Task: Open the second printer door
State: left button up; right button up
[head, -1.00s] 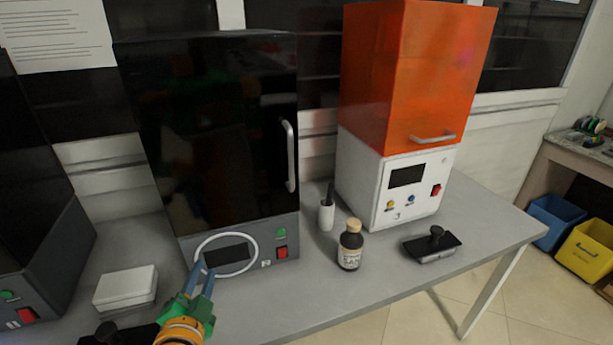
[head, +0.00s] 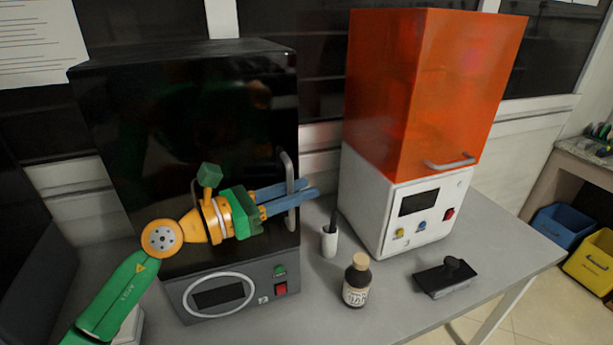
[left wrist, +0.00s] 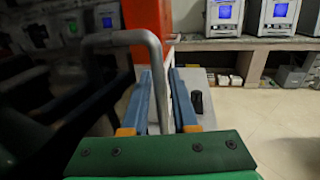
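The second printer has a tall glossy black door (head: 190,110) over a grey base (head: 235,293) marked 2. The door looks closed. Its silver vertical handle (head: 290,170) is at the door's right edge. My left gripper (head: 304,192) reaches across the door front from the left, with its blue fingers at the handle's lower half. In the left wrist view the handle (left wrist: 154,50) runs down between the two fingers (left wrist: 162,95). The fingers are apart, with a gap visible beside the bar. My right gripper is in neither current view.
A white printer with an orange hood (head: 430,90) stands to the right. Blue and yellow bins (head: 592,262) are at far right.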

pick_arm(q)
jog(key=shift+x, duration=0.9)
grip_shut()
dwell(0.7)
